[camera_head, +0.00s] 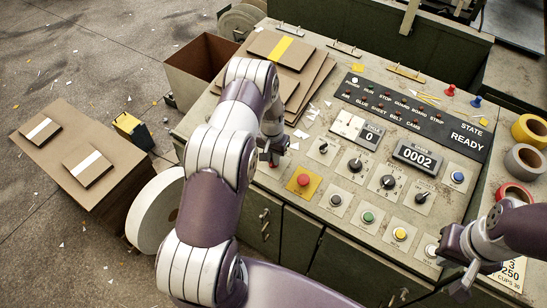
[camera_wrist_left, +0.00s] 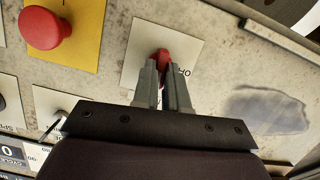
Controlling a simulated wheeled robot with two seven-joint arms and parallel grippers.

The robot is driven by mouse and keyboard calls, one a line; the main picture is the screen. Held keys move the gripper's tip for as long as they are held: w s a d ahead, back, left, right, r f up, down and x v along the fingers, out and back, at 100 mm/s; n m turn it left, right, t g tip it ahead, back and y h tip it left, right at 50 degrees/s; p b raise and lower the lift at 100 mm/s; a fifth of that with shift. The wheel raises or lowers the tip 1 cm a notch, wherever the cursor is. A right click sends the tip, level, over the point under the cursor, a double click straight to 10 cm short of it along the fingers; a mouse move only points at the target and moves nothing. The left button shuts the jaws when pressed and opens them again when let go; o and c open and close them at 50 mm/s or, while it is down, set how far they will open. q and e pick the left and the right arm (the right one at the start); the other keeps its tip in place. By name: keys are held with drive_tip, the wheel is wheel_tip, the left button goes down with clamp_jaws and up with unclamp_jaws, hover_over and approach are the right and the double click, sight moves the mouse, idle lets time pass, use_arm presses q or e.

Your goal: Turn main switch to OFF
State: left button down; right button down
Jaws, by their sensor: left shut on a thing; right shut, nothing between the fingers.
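The main switch (camera_wrist_left: 163,54) is a small red handle on a cream plate (camera_wrist_left: 135,52) in the left wrist view. My left gripper (camera_wrist_left: 162,68) is shut on it, one finger at each side. Dark lettering beside the right finger is partly covered, and I cannot tell for certain which position the handle points to. In the head view my left gripper (camera_head: 272,157) is low at the left end of the control panel, and the arm hides most of the switch. My right gripper (camera_head: 460,288) is shut and empty near the panel's front right corner.
A red emergency button (camera_head: 303,180) on a yellow plate is close to the switch. Several black knobs and coloured buttons fill the panel (camera_head: 330,200). Stacked greyboard sheets (camera_head: 318,75) lie behind my left arm. Tape rolls (camera_head: 524,160) stand at the right.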

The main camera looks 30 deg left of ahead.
use_arm(q)
drive_tip(key=n, duration=0.1)
drive_tip(key=n+b, duration=0.2)
drive_tip(key=shift+s+a+f+h, duration=0.1)
drive_tip(key=shift+f+h, duration=0.15)
drive_tip(key=shift+h, duration=0.15)
drive_tip(key=n+b, duration=0.1)
drive_tip(key=n, duration=0.2)
drive_tip(key=shift+s+a+n+t+h+b, duration=0.1)
drive_tip(key=shift+n+t+h+b, duration=0.2)
drive_tip(key=shift+n+h+b, duration=0.1)
drive_tip(key=n+b, duration=0.1)
drive_tip(key=n, duration=0.3)
drive_tip(key=shift+s+n+t+h, duration=0.15)
drive_tip(key=shift+n+t+h, duration=0.15)
drive_tip(key=shift+t, duration=0.1)
drive_tip(key=n+t+b, duration=0.1)
drive_tip(key=n, duration=0.3)
drive_tip(key=shift+s+n+h+b, duration=0.15)
drive_tip(key=shift+n+h+b, duration=0.15)
drive_tip(key=shift+b, duration=0.1)
drive_tip(key=c, duration=1.2)
unclamp_jaws()
drive_tip(key=shift+r, duration=0.1)
drive_tip(key=shift+o, duration=0.2)
drive_tip(key=shift+a, duration=0.1)
drive_tip(key=v, duration=1.2)
drive_tip(key=shift+r+b, duration=0.25)
drive_tip(key=shift+b, duration=0.15)
